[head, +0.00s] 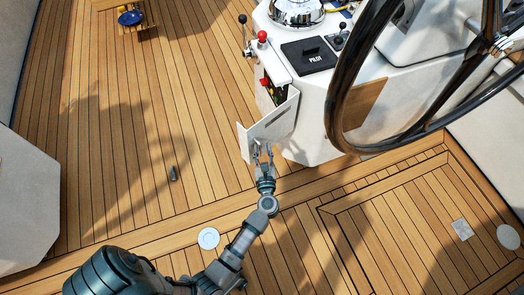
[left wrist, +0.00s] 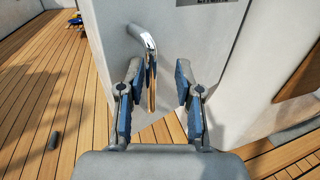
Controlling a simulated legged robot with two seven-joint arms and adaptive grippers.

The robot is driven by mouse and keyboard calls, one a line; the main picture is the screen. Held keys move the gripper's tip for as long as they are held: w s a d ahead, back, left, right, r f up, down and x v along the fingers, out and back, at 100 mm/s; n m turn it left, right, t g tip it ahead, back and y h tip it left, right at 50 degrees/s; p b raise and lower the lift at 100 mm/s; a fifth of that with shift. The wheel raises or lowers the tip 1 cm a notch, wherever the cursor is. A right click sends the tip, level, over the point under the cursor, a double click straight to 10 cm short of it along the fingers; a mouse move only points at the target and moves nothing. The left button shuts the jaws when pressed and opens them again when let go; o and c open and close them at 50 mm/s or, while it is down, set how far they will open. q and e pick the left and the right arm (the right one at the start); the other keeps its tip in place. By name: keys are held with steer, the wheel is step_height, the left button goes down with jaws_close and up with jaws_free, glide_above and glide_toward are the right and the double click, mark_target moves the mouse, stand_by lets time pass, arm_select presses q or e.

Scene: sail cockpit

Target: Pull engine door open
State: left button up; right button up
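The engine door (head: 274,124) is a white panel on the left side of the white console, and it stands partly open. An opening with a red part shows behind it. In the left wrist view the door (left wrist: 190,40) fills the middle and carries a bent chrome handle (left wrist: 143,42). My left gripper (head: 263,151) is at the handle side of the door. In the left wrist view its fingers (left wrist: 159,70) are apart, and the lower handle lies between them, close to the left finger. Contact cannot be told. My right gripper is out of view.
The white console (head: 310,95) bears a black PILOT cover (head: 308,55) and a red-knobbed lever (head: 262,40). A large black steering wheel (head: 340,90) stands to its right. A small dark object (head: 173,174) lies on the deck. The wooden deck (head: 130,120) left of the door is mostly clear.

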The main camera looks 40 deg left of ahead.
arm_select(q)
steer(key=shift+s, duration=0.1)
steer(key=shift+s+d, duration=0.1)
steer(key=shift+s, duration=0.05)
steer(key=v, duration=0.7)
steer(key=shift+d, duration=0.1)
